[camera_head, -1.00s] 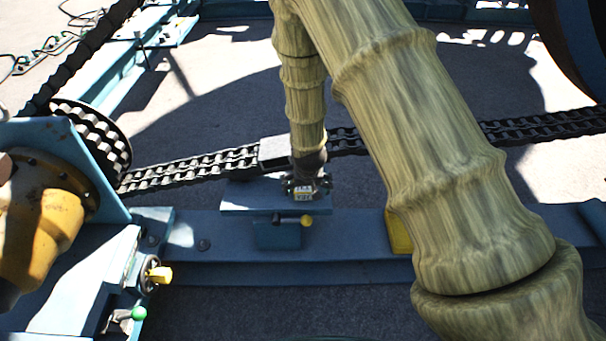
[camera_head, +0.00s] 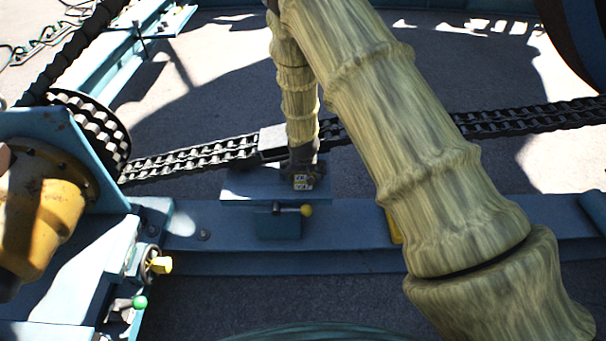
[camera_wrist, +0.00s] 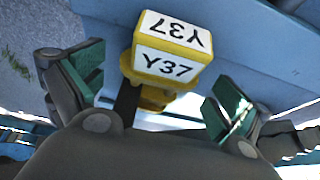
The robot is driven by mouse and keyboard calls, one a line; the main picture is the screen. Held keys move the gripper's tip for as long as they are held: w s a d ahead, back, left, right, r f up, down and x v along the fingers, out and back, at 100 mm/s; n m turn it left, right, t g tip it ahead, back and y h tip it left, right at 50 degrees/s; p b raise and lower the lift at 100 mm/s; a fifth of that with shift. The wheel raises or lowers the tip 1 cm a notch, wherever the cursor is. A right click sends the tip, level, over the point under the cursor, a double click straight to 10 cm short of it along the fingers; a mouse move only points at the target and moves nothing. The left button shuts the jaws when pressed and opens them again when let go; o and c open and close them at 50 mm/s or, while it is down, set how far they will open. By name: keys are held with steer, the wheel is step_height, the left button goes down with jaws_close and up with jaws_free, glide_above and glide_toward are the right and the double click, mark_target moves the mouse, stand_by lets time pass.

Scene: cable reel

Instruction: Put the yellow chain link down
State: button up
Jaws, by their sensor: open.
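The yellow chain link (camera_wrist: 160,82) is a small yellow block with white faces marked Y37. In the wrist view it stands between the two green finger pads of my gripper (camera_wrist: 157,90), with a visible gap to each pad. My gripper is open around it.
A yellow-knobbed lever (camera_head: 306,210) sits in front of the platform. A blue beam (camera_head: 350,220) crosses below. Yellow-brown machinery (camera_head: 45,210) stands at left.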

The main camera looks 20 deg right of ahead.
steer(key=shift+x, duration=1.2)
steer(key=shift+c, duration=0.4)
steer(key=c, duration=1.3)
steer(key=shift+r, duration=0.15)
